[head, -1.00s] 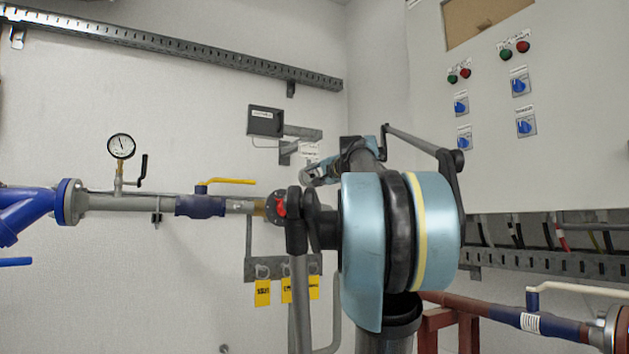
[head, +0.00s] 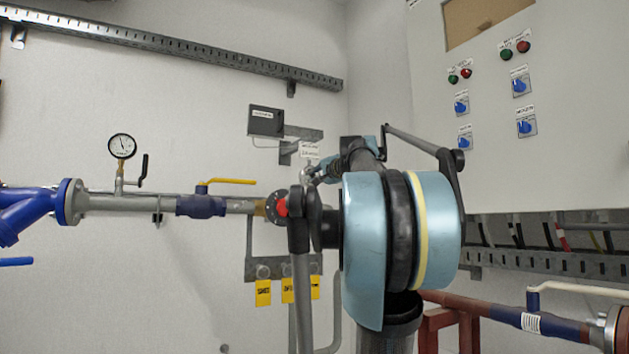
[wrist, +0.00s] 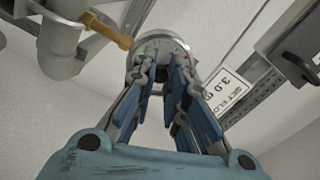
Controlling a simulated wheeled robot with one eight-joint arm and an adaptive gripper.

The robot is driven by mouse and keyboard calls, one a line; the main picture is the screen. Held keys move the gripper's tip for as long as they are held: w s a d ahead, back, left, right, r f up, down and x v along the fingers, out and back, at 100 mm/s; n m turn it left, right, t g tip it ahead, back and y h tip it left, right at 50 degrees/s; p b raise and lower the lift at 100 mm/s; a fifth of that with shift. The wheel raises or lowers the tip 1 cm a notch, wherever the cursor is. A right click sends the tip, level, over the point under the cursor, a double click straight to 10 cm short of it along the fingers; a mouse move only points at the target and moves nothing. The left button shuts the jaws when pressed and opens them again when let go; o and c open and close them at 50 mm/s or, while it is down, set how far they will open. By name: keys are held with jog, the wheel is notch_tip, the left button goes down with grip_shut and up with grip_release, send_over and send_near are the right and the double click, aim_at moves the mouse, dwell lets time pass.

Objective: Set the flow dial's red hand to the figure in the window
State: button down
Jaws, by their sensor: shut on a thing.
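The flow dial (wrist: 158,42) is a round grey disc with a marked rim, at the top middle of the wrist view. My gripper (wrist: 162,75) has its blue-padded fingers closed over the dial's middle. The fingers hide what they grip, and no red hand shows there. In the head view my gripper (head: 318,172) is small, below the same card (head: 310,150). A red part (head: 282,207) shows beside my arm; I cannot tell whether it is the hand.
A dark box (head: 265,120) is on the wall above left; it also shows in the wrist view (wrist: 300,48). A brass fitting (wrist: 108,30) meets the dial's left side. A pipe with a yellow lever (head: 230,181) and a gauge (head: 122,146) runs left. A control cabinet (head: 480,160) stands right.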

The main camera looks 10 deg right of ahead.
jog(key=shift+f, duration=0.1)
dwell(0.7)
jog(key=c, duration=1.6)
grip_release()
jog(key=shift+d, duration=0.1)
jog(key=shift+o, duration=0.2)
jog(key=v, duration=1.1)
jog(key=shift+s, duration=0.35)
jog(key=shift+d, duration=0.1)
